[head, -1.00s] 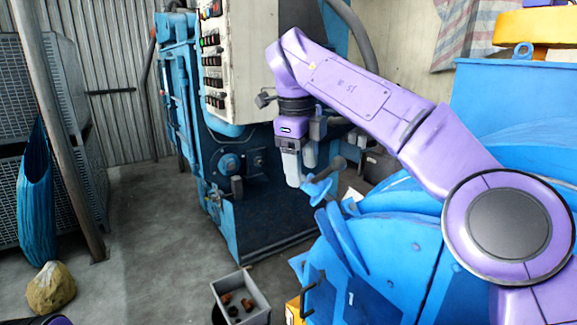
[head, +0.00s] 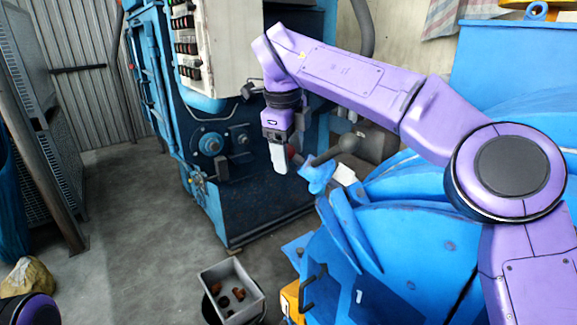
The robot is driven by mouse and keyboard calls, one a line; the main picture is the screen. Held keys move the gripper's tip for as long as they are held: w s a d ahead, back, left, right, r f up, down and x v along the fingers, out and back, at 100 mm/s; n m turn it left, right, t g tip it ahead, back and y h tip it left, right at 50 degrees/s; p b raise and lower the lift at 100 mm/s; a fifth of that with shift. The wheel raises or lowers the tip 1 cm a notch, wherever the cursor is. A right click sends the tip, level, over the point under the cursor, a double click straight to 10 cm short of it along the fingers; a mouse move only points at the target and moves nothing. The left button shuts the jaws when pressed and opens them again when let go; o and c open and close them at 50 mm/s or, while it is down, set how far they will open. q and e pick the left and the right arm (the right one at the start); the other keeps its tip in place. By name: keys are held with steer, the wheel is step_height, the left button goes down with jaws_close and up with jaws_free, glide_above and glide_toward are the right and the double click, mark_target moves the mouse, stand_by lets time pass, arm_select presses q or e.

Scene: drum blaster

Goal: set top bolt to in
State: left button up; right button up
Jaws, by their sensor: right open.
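A blue bracket (head: 318,174) with a grey rod and round knob (head: 347,144) sticks up at the upper left edge of the blue drum machine (head: 420,225). It looks like the top bolt; whether it is in or out I cannot tell. My right gripper (head: 279,160) points down just left of the bracket and knob, apart from them in the picture. It is open and seems empty; its fingers overlap each other from this angle. Only a purple part of my left arm shows at the bottom left corner; its gripper is out of view.
A blue cabinet (head: 270,205) with a pale control panel (head: 213,45) stands behind my right gripper. A grey bin (head: 250,308) with brown pieces stands in front, next to a yellow box (head: 291,302). A rock (head: 27,277) lies at left. The floor between is clear.

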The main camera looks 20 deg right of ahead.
steer(key=w+f, duration=0.2)
steer(key=f, duration=0.1)
steer(key=shift+s+r, duration=0.1)
steer(key=shift+s, duration=0.15)
steer(key=c, duration=0.4)
jaws_close()
